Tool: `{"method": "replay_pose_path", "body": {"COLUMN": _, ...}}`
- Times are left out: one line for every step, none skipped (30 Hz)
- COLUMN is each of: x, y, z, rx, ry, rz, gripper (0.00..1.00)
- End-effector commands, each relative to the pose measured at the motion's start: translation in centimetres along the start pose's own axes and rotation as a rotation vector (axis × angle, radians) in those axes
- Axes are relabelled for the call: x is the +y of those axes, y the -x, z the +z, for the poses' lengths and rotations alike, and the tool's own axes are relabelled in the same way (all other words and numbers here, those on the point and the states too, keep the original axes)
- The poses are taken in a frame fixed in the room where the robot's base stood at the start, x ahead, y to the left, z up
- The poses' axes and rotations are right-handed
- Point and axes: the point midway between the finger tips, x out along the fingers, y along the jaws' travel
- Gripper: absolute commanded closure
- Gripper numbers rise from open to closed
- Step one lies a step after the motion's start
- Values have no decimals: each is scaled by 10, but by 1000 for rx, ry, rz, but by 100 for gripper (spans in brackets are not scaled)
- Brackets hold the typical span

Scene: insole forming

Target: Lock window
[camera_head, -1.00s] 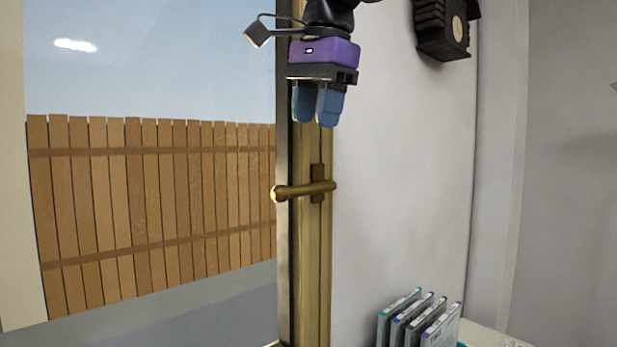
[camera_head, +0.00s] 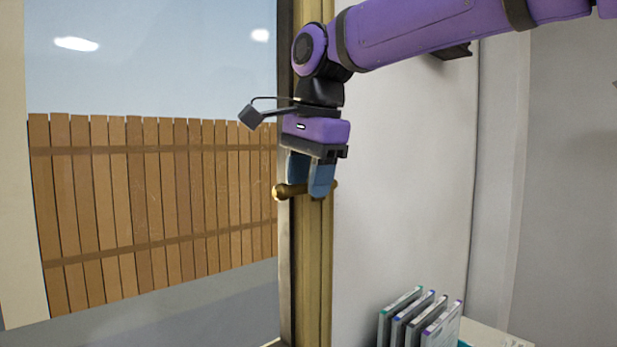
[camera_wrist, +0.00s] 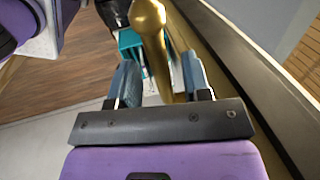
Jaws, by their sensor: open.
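The brass window handle (camera_head: 283,192) sticks out level to the left from the tan window frame (camera_head: 312,270) in the head view. My gripper (camera_head: 307,190) points down at the handle, with its blue fingers around or just in front of it. The fingers hide the handle's middle and its mounting plate. In the wrist view the golden handle (camera_wrist: 152,45) runs between the two open blue fingers of my gripper (camera_wrist: 162,80), with a gap on each side. The window glass (camera_head: 150,85) is left of the frame.
Several thin upright cases (camera_head: 420,318) stand at the lower right, by the white wall (camera_head: 400,190). A dark wall-mounted object (camera_head: 452,52) shows partly behind my arm. A wooden fence (camera_head: 155,200) stands beyond the glass.

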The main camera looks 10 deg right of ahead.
Motion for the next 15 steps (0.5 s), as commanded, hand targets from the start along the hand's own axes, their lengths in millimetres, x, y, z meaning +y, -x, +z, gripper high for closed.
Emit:
{"method": "replay_pose_path", "body": {"x": 0, "y": 0, "z": 0, "rx": 0, "ry": 0, "rz": 0, "gripper": 56}}
{"method": "replay_pose_path", "body": {"x": 0, "y": 0, "z": 0, "rx": 0, "ry": 0, "rz": 0, "gripper": 56}}
{"method": "replay_pose_path", "body": {"x": 0, "y": 0, "z": 0, "rx": 0, "ry": 0, "rz": 0, "gripper": 63}}
{"method": "replay_pose_path", "body": {"x": 0, "y": 0, "z": 0, "rx": 0, "ry": 0, "rz": 0, "gripper": 70}}
{"method": "replay_pose_path", "body": {"x": 0, "y": 0, "z": 0, "rx": 0, "ry": 0, "rz": 0, "gripper": 76}}
{"method": "replay_pose_path", "body": {"x": 0, "y": 0, "z": 0, "rx": 0, "ry": 0, "rz": 0, "gripper": 86}}
{"method": "replay_pose_path", "body": {"x": 0, "y": 0, "z": 0, "rx": 0, "ry": 0, "rz": 0, "gripper": 92}}
{"method": "replay_pose_path", "body": {"x": 0, "y": 0, "z": 0, "rx": 0, "ry": 0, "rz": 0, "gripper": 99}}
{"method": "replay_pose_path", "body": {"x": 0, "y": 0, "z": 0, "rx": 0, "ry": 0, "rz": 0, "gripper": 100}}
{"method": "replay_pose_path", "body": {"x": 0, "y": 0, "z": 0, "rx": 0, "ry": 0, "rz": 0, "gripper": 100}}
{"method": "replay_pose_path", "body": {"x": 0, "y": 0, "z": 0, "rx": 0, "ry": 0, "rz": 0, "gripper": 100}}
{"method": "replay_pose_path", "body": {"x": 0, "y": 0, "z": 0, "rx": 0, "ry": 0, "rz": 0, "gripper": 100}}
{"method": "replay_pose_path", "body": {"x": 0, "y": 0, "z": 0, "rx": 0, "ry": 0, "rz": 0, "gripper": 100}}
{"method": "replay_pose_path", "body": {"x": 0, "y": 0, "z": 0, "rx": 1, "ry": 0, "rz": 0, "gripper": 100}}
{"method": "replay_pose_path", "body": {"x": 0, "y": 0, "z": 0, "rx": 4, "ry": 1, "rz": 0, "gripper": 100}}
